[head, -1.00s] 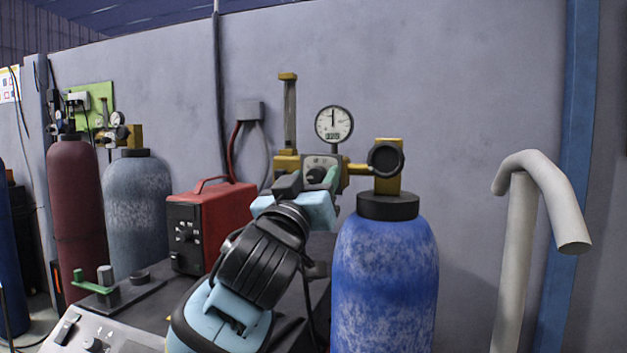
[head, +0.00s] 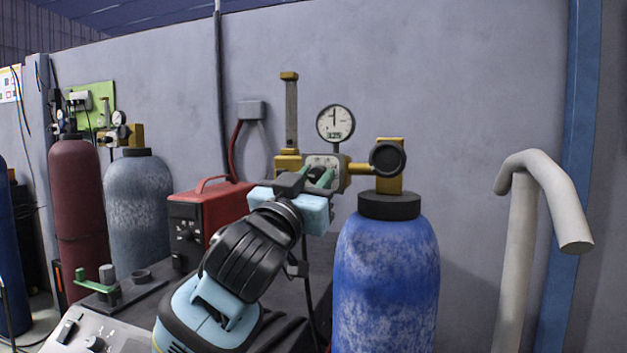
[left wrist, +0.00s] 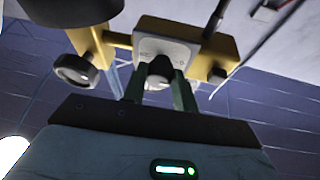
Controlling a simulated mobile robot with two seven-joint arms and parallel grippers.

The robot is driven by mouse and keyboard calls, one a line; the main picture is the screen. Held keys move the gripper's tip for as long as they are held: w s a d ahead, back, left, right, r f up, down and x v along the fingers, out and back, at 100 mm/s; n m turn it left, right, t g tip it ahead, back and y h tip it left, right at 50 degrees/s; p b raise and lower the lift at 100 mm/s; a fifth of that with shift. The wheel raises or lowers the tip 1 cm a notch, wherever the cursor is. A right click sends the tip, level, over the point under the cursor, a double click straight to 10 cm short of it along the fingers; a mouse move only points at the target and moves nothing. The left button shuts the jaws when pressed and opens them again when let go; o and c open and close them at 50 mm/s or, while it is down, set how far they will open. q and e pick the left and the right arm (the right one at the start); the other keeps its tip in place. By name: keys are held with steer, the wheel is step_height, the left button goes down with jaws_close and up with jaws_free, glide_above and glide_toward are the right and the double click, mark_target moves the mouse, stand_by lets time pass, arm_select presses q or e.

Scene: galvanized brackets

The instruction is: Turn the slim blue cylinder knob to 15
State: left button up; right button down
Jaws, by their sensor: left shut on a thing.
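The slim blue cylinder (head: 385,275) stands right of centre in the head view, with a brass regulator (head: 288,163) at its top. A round dial gauge (head: 335,123) sits above the regulator; its needle points nearly straight up and its small readout looks like 12.5, hard to read. The knob (left wrist: 159,72) shows dark in the left wrist view, in front of a pale plate (left wrist: 168,48). My left gripper (head: 318,180) is shut on the knob, one green finger on each side. In the head view the gripper mostly hides the knob. My right gripper is not in view.
A black handwheel (head: 387,158) sits on the cylinder's valve, right of the regulator. A red box (head: 205,215) stands left of my arm. A maroon cylinder (head: 75,215) and a grey-blue cylinder (head: 138,215) stand further left. A pale bent pipe (head: 520,240) rises at right.

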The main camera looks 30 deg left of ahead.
arm_select(q)
steer(key=m+h, duration=0.1)
steer(key=m, duration=0.2)
steer(key=m+h, duration=0.2)
steer(key=m, duration=0.2)
steer(key=shift+a+r+m+g+h, duration=0.15)
steer(key=shift+m+g+h, duration=0.15)
steer(key=shift+g, duration=0.1)
steer(key=m+g+h, duration=0.1)
steer(key=m, duration=0.2)
steer(key=m+g, duration=0.1)
steer(key=m, duration=0.2)
steer(key=shift+s+r+h, duration=0.1)
steer(key=shift+h, duration=0.3)
steer(key=m+g, duration=0.1)
steer(key=m, duration=0.1)
steer(key=m+g, duration=0.1)
steer(key=m, duration=0.2)
steer(key=shift+r+m, duration=0.15)
steer(key=shift+m, duration=0.15)
steer(key=shift+m+g+y, duration=0.5)
steer(key=shift+m+g, duration=0.2)
steer(key=shift+m, duration=1.1)
steer(key=o, duration=1)
steer(key=shift+c, duration=0.2)
